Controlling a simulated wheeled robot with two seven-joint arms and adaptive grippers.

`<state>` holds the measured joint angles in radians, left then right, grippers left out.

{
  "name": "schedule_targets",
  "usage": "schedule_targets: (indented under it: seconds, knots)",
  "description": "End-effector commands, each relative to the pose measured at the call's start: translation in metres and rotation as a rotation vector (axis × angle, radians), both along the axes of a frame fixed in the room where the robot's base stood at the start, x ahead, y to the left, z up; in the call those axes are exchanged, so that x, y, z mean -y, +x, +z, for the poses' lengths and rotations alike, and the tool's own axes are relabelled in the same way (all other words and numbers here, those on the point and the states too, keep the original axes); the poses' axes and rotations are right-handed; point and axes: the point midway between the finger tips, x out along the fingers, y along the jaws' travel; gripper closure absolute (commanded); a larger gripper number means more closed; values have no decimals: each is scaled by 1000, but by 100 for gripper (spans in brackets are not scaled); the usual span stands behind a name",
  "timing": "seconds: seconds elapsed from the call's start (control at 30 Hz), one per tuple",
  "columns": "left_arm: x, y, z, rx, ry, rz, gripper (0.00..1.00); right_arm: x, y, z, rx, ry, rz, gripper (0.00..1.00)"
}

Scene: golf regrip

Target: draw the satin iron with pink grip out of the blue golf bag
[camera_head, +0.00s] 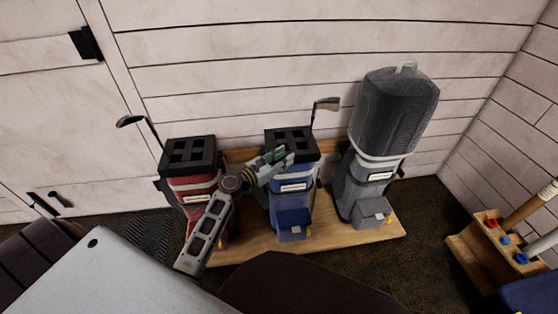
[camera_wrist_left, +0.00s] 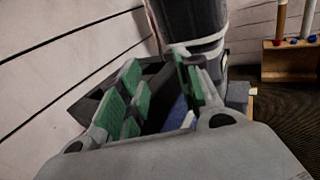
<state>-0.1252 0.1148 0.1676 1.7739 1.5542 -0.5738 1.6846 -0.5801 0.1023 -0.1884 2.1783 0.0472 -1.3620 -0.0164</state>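The blue golf bag (camera_head: 291,212) stands in the middle of a wooden base, with a black divided top (camera_head: 290,141). One iron (camera_head: 327,104) stands in it, head up, its shaft rising from the right back of the top. Its grip is hidden inside the bag, so I cannot tell its colour. My left gripper (camera_head: 279,157) is at the front of the bag's top, left of the shaft. In the left wrist view its green-padded fingers (camera_wrist_left: 161,92) are apart with no club between them, above the dark top. My right gripper is out of view.
A red bag (camera_head: 193,186) with another iron (camera_head: 131,121) stands to the left. A grey bag with a dark hood (camera_head: 394,112) stands close on the right. The plank wall is behind. A wooden rack (camera_head: 486,257) with shafts is at far right.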

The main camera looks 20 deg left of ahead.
Motion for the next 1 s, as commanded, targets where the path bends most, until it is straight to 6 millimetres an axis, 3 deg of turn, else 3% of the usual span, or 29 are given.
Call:
schedule_targets:
  seconds: [1.0]
  knots:
    - [37,83,0,0,1,0,66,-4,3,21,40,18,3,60]
